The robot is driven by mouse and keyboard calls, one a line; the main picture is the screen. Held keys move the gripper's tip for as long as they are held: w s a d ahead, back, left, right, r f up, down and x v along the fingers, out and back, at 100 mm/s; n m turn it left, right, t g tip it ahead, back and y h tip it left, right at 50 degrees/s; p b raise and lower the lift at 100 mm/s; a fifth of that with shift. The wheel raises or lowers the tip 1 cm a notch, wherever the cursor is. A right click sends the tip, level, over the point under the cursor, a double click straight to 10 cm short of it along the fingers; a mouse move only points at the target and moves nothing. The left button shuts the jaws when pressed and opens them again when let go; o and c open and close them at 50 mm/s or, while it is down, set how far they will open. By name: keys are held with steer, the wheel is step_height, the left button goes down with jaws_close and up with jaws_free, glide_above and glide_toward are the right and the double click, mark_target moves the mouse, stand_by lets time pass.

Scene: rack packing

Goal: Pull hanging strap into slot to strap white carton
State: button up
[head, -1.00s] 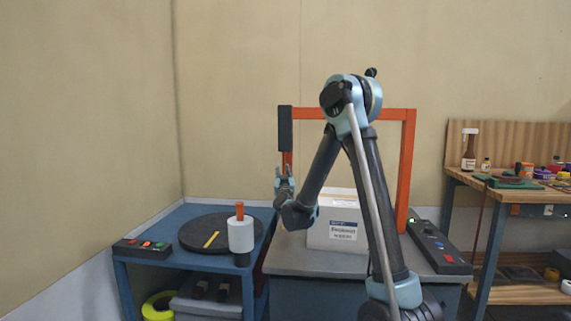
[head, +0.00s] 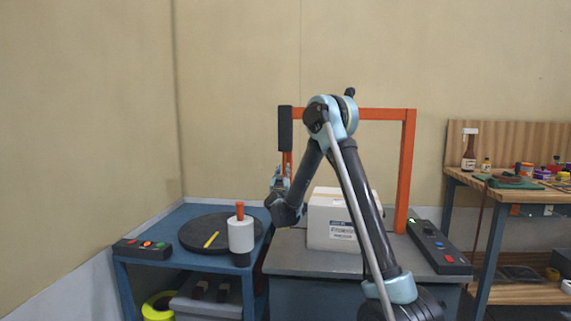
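The white carton (head: 326,229) stands upright on the grey strapping table (head: 290,262), under an orange arch (head: 407,170). My arm crosses in front of the carton and hides part of its front. My gripper (head: 281,175) is at the left post of the arch, to the left of the carton and near its top height, fingers pointing up. The gripper is too small to tell whether its fingers are open or shut. I cannot make out the hanging strap or the slot.
A blue bench (head: 140,226) on the left bears a black turntable (head: 205,247), a white roll with an orange handle (head: 240,236) and a button box (head: 142,249). A control panel (head: 436,243) lies right of the carton. A cluttered wooden workbench (head: 540,190) stands far right.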

steer(key=x, duration=0.9)
steer(key=shift+w+r, duration=0.15)
steer(key=shift+w, duration=0.15)
jaws_close()
